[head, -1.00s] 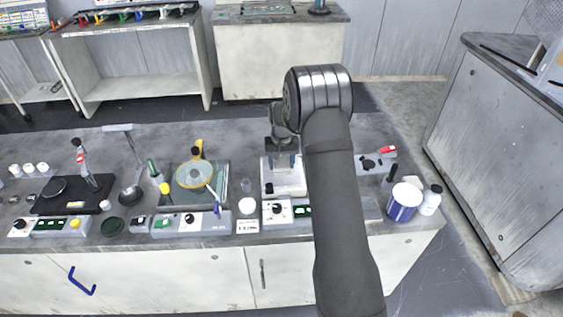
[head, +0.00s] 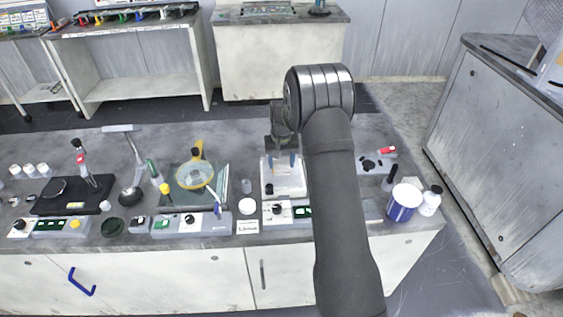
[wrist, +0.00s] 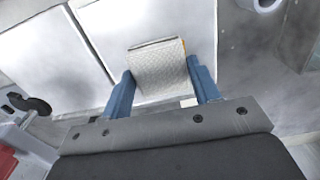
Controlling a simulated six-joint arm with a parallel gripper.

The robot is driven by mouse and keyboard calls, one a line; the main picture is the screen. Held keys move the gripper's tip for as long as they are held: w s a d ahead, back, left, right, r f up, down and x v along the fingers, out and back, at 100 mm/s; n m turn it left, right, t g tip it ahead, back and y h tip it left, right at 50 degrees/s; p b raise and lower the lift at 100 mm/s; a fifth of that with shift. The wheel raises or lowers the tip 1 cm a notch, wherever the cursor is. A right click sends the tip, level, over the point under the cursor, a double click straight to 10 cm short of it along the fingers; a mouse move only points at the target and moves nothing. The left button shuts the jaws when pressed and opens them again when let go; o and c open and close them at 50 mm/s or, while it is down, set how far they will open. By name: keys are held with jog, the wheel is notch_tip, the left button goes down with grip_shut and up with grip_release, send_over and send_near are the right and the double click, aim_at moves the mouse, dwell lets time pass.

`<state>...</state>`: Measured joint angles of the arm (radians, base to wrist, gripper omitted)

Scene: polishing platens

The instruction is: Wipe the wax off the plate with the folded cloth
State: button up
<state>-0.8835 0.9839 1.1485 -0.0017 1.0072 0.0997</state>
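In the head view my gripper (head: 283,160) points down over a white plate unit (head: 288,188) on the bench, with its blue fingers just above the plate. My forearm hides the right side of this unit. In the wrist view the pale, textured folded cloth (wrist: 158,66) sits between the blue fingers of my gripper (wrist: 160,78). Both fingers appear to press its sides, so the gripper is shut on it. The cloth is hard to make out in the head view. I cannot make out any wax on the plate, nor whether the cloth touches it.
To the right are a blue-and-white tub (head: 404,202) and a white bottle (head: 431,200). The bench behind the plate is mostly clear.

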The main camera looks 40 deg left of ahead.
jog(key=c, duration=0.3)
jog(key=shift+r, duration=2)
jog(key=shift+c, duration=0.2)
